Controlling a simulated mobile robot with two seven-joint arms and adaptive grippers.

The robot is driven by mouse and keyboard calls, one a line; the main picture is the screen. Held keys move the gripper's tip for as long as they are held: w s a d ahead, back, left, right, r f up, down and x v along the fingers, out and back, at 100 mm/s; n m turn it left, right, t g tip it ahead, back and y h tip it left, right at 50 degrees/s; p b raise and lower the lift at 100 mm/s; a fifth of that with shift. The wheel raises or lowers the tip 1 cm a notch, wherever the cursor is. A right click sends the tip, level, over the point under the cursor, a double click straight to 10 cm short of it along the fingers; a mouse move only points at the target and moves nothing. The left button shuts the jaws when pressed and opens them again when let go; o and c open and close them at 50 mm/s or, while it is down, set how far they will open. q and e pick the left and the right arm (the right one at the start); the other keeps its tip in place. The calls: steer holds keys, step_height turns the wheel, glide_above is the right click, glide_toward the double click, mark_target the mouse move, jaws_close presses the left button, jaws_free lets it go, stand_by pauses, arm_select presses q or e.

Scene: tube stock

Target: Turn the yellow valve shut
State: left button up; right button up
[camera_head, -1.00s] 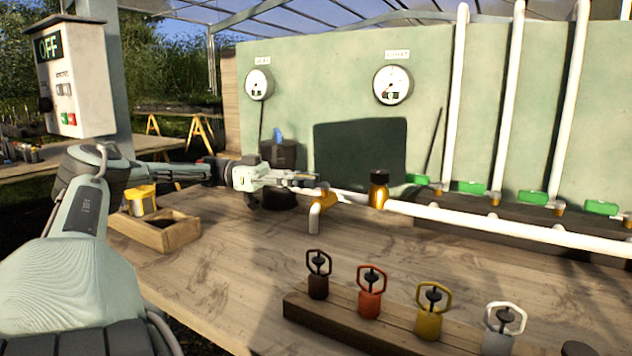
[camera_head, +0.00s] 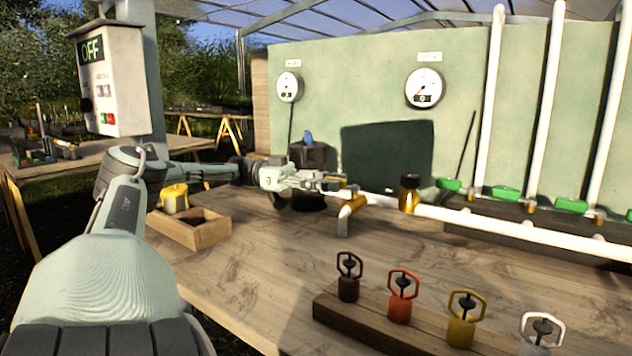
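The yellow valve (camera_head: 349,205) is at the left end of the white pipe on the wooden bench, with a short grey spout below it. My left gripper (camera_head: 338,183) reaches in from the left, with its fingertips right at the top of the valve and partly covering it. The fingers look close together, but at this size I cannot tell whether they grip the handle or only lie beside it. My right gripper is not in view.
A dark-topped yellow fitting (camera_head: 409,194) sits on the white pipe (camera_head: 500,222) to the right. A wooden block (camera_head: 345,313) with several ring-topped fittings stands in front. A small wooden box (camera_head: 205,236) is at left. Behind my gripper stands a dark container (camera_head: 307,155).

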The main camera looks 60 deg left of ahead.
arm_select(q)
steer(key=v, duration=0.3)
steer(key=shift+f, duration=0.15)
steer(key=shift+v, duration=1.7)
steer(key=shift+c, duration=0.6)
